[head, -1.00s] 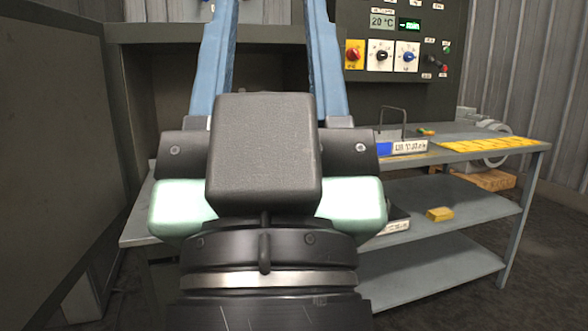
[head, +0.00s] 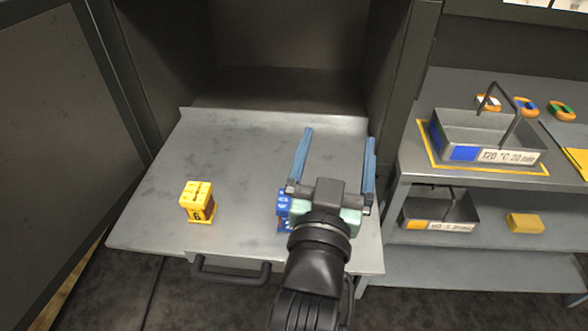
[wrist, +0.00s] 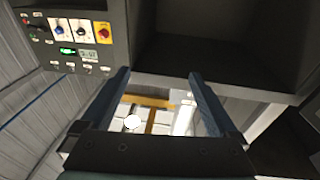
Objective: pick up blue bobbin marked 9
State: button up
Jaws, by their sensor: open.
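A blue bobbin (head: 283,208) stands on the grey pull-out shelf (head: 240,150) in the head view, mostly hidden behind my gripper, so its number cannot be read. My open gripper (head: 340,140) is in front of and above it, with its two blue fingers apart and nothing between them. In the wrist view my gripper (wrist: 158,80) is also open and empty, and the blue bobbin does not show there. A yellow bobbin marked 6 (head: 198,203) stands upright on the same shelf, to the left.
A grey tray (head: 485,145) with a handle sits on the table at right, with several coloured rings behind it. A lower tray (head: 440,208) and a yellow block (head: 525,223) are on the level below. The shelf has a dark front handle (head: 232,272).

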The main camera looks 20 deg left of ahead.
jog(key=s+a+f+n+g+p, duration=0.1)
jog(key=s+a+f+g+p, duration=0.15)
jog(key=s+f+p, duration=0.4)
jog(key=s+a+f+n+g+p, duration=0.1)
jog(key=s+f+g+p, duration=0.25)
jog(key=p, duration=0.55)
jog(key=shift+y, duration=0.4)
jog(key=x, duration=0.7)
jog(key=shift+s+a+f, duration=0.1)
jog(key=shift+a+x, duration=0.2)
jog(key=shift+x, duration=2.45)
jog(key=shift+s+f, duration=0.15)
jog(key=shift+s, duration=0.05)
grip_shut()
